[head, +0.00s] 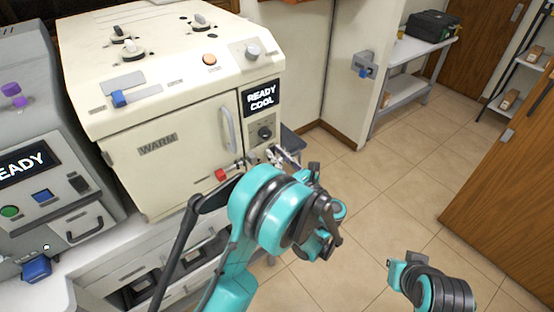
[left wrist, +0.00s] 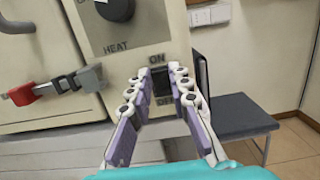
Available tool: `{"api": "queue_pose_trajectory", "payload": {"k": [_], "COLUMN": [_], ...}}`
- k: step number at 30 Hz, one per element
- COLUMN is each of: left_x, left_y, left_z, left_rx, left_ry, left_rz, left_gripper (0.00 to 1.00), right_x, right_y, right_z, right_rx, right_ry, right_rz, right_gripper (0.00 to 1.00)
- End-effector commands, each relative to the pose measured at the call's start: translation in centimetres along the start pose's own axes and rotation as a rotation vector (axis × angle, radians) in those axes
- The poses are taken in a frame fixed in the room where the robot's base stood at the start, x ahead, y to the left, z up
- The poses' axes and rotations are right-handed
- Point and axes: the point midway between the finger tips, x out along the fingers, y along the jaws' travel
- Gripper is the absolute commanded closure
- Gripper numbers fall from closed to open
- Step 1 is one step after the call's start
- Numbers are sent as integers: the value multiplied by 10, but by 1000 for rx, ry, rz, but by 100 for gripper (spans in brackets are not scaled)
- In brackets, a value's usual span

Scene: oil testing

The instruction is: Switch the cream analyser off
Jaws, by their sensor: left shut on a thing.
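The cream analyser (head: 170,110) stands on a bench at the left of the head view, with a display reading READY COOL and a dark knob below it. In the left wrist view, its dark power switch (left wrist: 161,88) sits between an ON label above and an OFF label below. My left gripper (left wrist: 162,78) has its two fingers on either side of this switch and is shut on it; the switch is partly hidden. In the head view, my left gripper (head: 283,157) is at the analyser's lower right front corner. My right arm shows at the lower right; its jaws are unclear.
A red-handled latch (left wrist: 50,88) sticks out left of the switch. A dark stool (left wrist: 232,118) stands to the right. A grey machine (head: 40,150) reading READY is at the far left. A wooden door (head: 510,190) stands right; the tiled floor between is clear.

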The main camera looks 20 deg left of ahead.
Motion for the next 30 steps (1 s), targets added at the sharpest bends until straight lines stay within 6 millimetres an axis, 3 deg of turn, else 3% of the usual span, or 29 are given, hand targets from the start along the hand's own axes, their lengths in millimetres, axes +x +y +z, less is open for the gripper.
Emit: {"api": "queue_pose_trajectory", "payload": {"k": [1,6,17,18,20,30], "left_x": [-1,-2,-2,-2,-2,-3], "left_y": [0,0,0,0,0,0], "left_z": [-8,-8,-3,-3,-3,-4], "left_rx": [1,1,0,0,0,0], "left_ry": [-34,-120,-143,-143,-142,-142], "left_rz": [0,0,-1,-1,-1,-1], "left_gripper": [100,100,100,79,63,60], "right_x": [12,25,25,25,25,25], "right_y": [0,0,0,0,0,0], "right_z": [9,18,18,18,18,18], "right_rx": [0,0,0,0,0,0], "right_ry": [0,0,0,0,0,0], "right_rz": [0,0,0,0,0,0], "right_gripper": [100,100,100,100,100,100]}}
